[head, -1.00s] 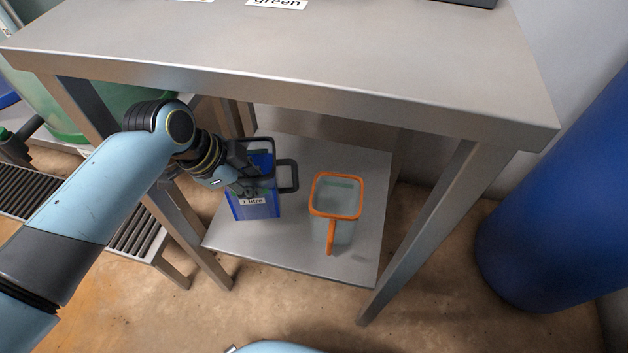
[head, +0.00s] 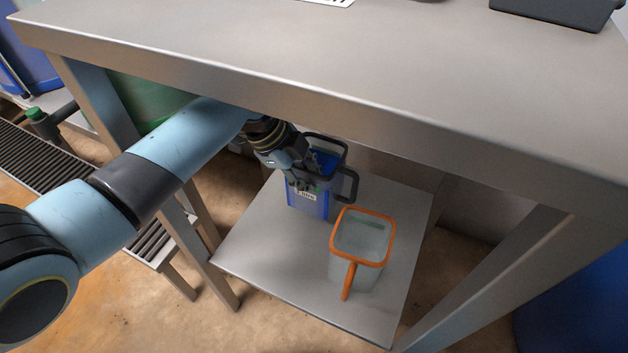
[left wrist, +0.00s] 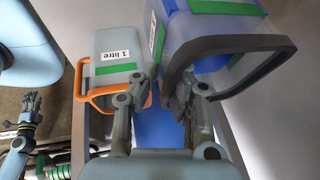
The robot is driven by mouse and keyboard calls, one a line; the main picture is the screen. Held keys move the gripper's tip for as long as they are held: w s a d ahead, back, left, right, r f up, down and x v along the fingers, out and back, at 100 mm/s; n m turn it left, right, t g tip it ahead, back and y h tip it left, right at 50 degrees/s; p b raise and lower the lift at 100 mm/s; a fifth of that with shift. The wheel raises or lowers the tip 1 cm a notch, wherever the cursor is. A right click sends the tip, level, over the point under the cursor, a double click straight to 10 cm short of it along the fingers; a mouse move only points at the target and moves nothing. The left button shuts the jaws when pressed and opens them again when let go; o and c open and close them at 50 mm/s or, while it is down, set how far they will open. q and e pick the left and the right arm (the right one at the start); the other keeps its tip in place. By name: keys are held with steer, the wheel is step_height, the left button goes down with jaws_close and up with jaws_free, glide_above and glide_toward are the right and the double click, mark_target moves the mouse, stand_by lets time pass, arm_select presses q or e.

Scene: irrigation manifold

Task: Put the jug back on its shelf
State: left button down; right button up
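The blue jug (head: 308,204), with a black rim and handle and a white label, is on the lower metal shelf (head: 285,262), towards its left rear. It fills the upper middle of the left wrist view (left wrist: 215,48). My left gripper (head: 305,185) is at its near side and partly hides the label. In the left wrist view the fingers (left wrist: 162,92) stand apart, with blue showing between them and the black rim close to the right finger. The gripper looks open.
A clear jug with an orange rim and handle (head: 362,240) stands on the shelf to the right and nearer the front. The table top (head: 350,75) overhangs the shelf. Table legs (head: 485,280) flank it. The front left of the shelf is bare.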

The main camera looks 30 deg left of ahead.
mark_target(310, 198)
arm_select(q)
step_height(310, 198, down, 5)
steer(key=shift+w+b, duration=0.1)
steer(key=shift+b, duration=0.85)
arm_select(e)
steer(key=shift+w+d+f, duration=0.3)
steer(key=shift+w+f, duration=0.3)
steer(key=shift+f, duration=0.1)
steer(key=shift+s, duration=0.1)
arm_select(q)
steer(key=c, duration=2)
jaws_free()
steer(key=shift+f, duration=0.25)
steer(key=o, duration=0.5)
arm_select(e)
steer(key=shift+f, duration=0.1)
arm_select(q)
steer(key=shift+r, duration=0.1)
arm_select(e)
steer(key=shift+d, duration=0.1)
